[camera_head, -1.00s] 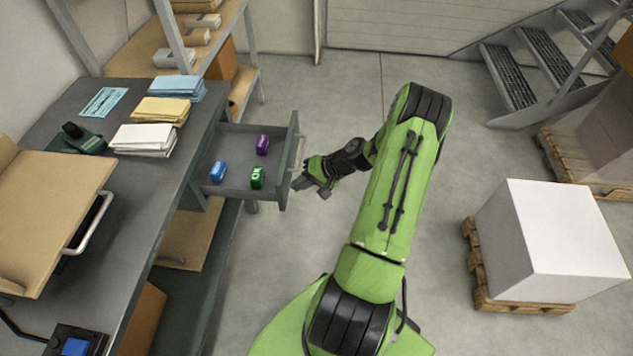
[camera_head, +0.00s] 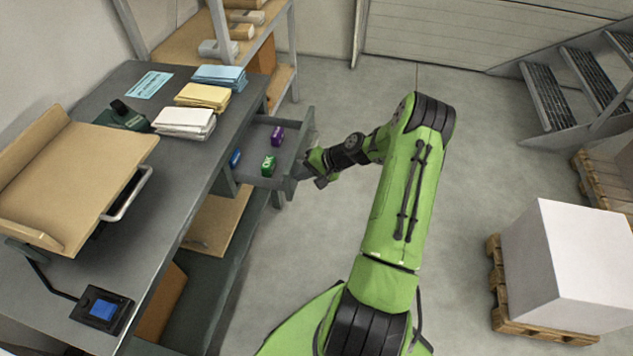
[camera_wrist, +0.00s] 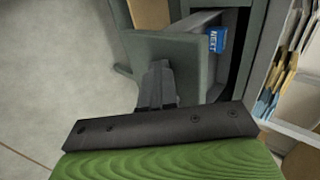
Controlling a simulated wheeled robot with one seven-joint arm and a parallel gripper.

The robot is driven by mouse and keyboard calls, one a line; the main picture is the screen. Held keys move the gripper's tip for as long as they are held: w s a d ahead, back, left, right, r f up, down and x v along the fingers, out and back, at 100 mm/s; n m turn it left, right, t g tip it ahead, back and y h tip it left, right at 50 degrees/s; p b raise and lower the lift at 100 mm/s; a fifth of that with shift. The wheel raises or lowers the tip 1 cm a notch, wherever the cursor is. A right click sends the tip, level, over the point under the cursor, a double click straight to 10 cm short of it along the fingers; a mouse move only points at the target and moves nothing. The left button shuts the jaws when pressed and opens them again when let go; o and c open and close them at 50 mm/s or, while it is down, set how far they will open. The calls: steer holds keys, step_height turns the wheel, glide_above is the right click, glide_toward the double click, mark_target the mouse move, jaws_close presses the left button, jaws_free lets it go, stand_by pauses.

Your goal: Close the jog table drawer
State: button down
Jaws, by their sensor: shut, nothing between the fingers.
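The grey jog table drawer (camera_head: 254,178) juts out partly open from the right side of the dark grey table (camera_head: 205,160). The table edge partly covers the blue block, which also shows in the wrist view (camera_wrist: 217,40). My gripper (camera_head: 301,171) is at the outer face of the drawer front, empty. In the wrist view its shut fingers (camera_wrist: 158,80) are against or very close to the drawer front (camera_wrist: 178,52); exact contact is hard to tell.
Paper stacks (camera_head: 203,100), a brown board (camera_head: 70,180) and a blue-buttoned device (camera_head: 103,310) are on the tabletop. A shelf rack (camera_head: 250,45) stands behind. A white box on a pallet (camera_head: 510,310) and metal stairs (camera_head: 560,95) are at right. Open floor lies between.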

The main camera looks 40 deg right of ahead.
steer(key=w+a, duration=0.3)
steer(key=w, duration=0.1)
steer(key=w+a+b, duration=0.1)
steer(key=w+a, duration=0.2)
steer(key=w, duration=0.1)
steer(key=w+a, duration=0.3)
steer(key=w, duration=0.1)
steer(key=shift+w+a, duration=0.35)
steer(key=shift+a, duration=0.05)
steer(key=shift+w+a+r, duration=0.1)
steer(key=shift+w+a, duration=0.15)
steer(key=shift+r, duration=0.1)
